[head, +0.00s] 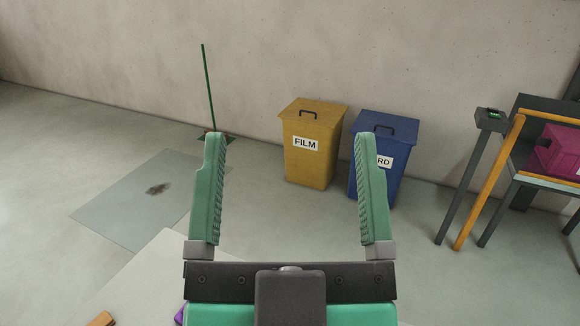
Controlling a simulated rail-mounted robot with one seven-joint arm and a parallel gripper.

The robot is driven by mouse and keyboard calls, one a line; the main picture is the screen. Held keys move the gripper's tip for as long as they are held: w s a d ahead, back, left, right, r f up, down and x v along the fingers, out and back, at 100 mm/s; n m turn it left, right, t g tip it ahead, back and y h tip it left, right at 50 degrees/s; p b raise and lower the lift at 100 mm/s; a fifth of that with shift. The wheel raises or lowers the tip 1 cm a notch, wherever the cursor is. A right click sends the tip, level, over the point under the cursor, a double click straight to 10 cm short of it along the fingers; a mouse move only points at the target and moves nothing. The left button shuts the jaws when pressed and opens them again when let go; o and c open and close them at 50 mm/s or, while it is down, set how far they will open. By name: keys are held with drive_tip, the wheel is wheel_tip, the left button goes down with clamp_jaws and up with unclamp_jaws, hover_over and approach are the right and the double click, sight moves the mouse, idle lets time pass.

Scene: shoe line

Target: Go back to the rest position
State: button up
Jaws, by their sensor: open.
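My gripper (288,190) is in the lower middle of the head view. Its two green ridged fingers stand wide apart and point away toward the wall. Nothing is between the fingers; they are open and empty. The right finger overlaps part of the blue bin in the picture, and the left fingertip overlaps the foot of the thin green pole. No marker of a rest position shows.
A yellow FILM bin (315,165) and a blue bin (397,125) stand by the wall. A conveyor-like frame (470,205) with a magenta box (560,152) is at right. A green pole (208,90), stained floor sheet (130,215) and pale surface (150,275) are left.

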wheel_tip(320, 180, up, 36)
drive_tip(key=p, duration=3.6)
drive_tip(key=shift+a+r, duration=0.2)
